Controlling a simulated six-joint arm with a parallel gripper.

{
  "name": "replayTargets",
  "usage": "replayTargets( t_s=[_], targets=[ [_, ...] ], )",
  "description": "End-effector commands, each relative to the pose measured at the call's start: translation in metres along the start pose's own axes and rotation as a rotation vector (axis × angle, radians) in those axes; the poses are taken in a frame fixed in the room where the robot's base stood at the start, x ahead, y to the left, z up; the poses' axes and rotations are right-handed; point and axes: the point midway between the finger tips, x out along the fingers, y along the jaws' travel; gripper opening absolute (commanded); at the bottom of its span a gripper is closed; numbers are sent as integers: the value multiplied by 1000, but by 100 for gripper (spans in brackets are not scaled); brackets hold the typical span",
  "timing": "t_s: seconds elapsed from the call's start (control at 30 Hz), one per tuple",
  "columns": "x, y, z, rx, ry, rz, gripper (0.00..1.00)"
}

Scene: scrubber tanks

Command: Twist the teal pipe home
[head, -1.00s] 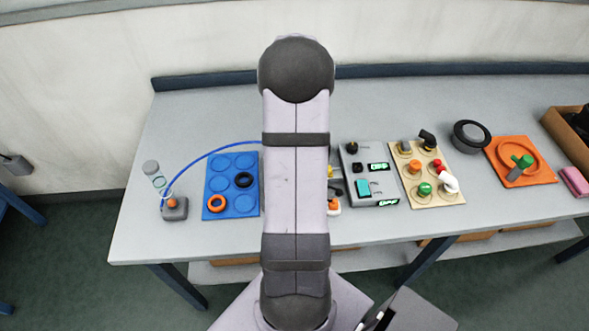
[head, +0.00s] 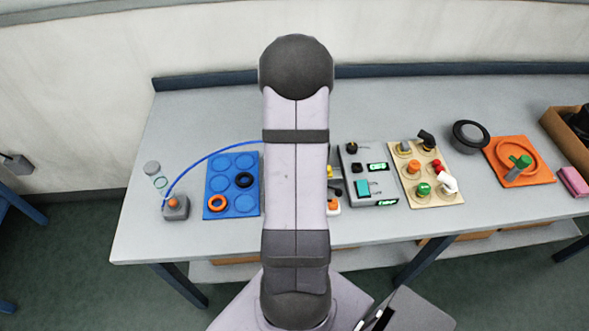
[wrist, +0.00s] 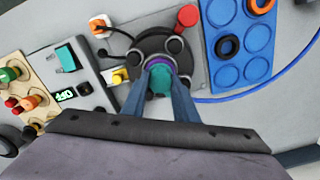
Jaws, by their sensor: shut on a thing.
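In the wrist view the teal pipe (wrist: 161,82) stands between the two blue-grey fingers of my gripper (wrist: 160,70), which is shut on it. A purple ring (wrist: 160,60) shows around or just behind the pipe's far end. Beyond it is a dark round fixture (wrist: 150,42) with several dark knobs around its rim. I cannot tell how deep the pipe sits in the fixture. In the head view my arm hides the pipe, the fixture and the gripper.
A blue tray (head: 218,161) with round recesses holds an orange ring (head: 216,203) and a black ring (head: 243,180). A grey switch panel (head: 352,197), a beige knob board (head: 435,199) and an orange plate (head: 540,178) stand right. A blue hose (head: 197,161) arcs across the left side.

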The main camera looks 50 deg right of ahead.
Motion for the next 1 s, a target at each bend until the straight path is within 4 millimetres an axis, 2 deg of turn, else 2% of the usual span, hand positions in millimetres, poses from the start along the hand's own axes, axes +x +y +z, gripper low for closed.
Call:
replayTargets(
  t_s=[0.27, 0.67, 1.0],
  targets=[
    [0, 0, 0, 5, 0, 0, 0],
    [0, 0, 0, 137, 0, 0, 0],
    [0, 0, 0, 141, 0, 0, 0]
  ],
)
